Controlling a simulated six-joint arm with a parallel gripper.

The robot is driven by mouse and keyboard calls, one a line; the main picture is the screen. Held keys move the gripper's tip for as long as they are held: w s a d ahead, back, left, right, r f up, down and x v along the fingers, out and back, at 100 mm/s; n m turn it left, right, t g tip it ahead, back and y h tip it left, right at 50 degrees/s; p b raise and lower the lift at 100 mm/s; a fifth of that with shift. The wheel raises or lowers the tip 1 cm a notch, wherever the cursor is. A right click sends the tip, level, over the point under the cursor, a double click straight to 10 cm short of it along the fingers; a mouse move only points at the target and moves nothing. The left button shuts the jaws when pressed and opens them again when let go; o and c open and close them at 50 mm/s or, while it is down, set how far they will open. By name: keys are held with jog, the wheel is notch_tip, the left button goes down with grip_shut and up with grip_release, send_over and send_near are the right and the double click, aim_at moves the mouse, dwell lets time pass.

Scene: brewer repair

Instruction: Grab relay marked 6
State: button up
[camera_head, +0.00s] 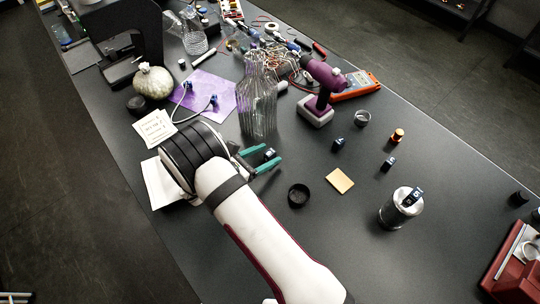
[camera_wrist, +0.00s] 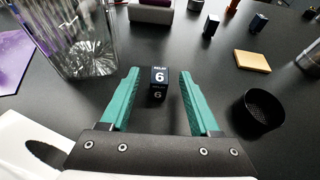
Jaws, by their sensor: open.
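The relay marked 6 (camera_wrist: 159,80) is a small dark block with a white "RELAY 6" label, standing on the black table. In the wrist view it is between the green fingers of my gripper (camera_wrist: 158,95), near the fingertips, with a gap on each side. My gripper (camera_head: 262,162) is open and low over the table in the head view. There the relay (camera_head: 269,154) shows as a small dark block between the fingers, its number too small to read.
A ribbed glass vessel (camera_head: 258,100) stands close behind my gripper. A round black cup (camera_head: 298,195) and a tan pad (camera_head: 339,181) lie to the right. Other small dark blocks (camera_head: 338,144) and a metal can (camera_head: 400,211) are farther right. Bare table lies between them.

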jog(key=shift+w+d, duration=0.15)
grip_shut()
jog(key=shift+r, duration=0.1)
dwell(0.3)
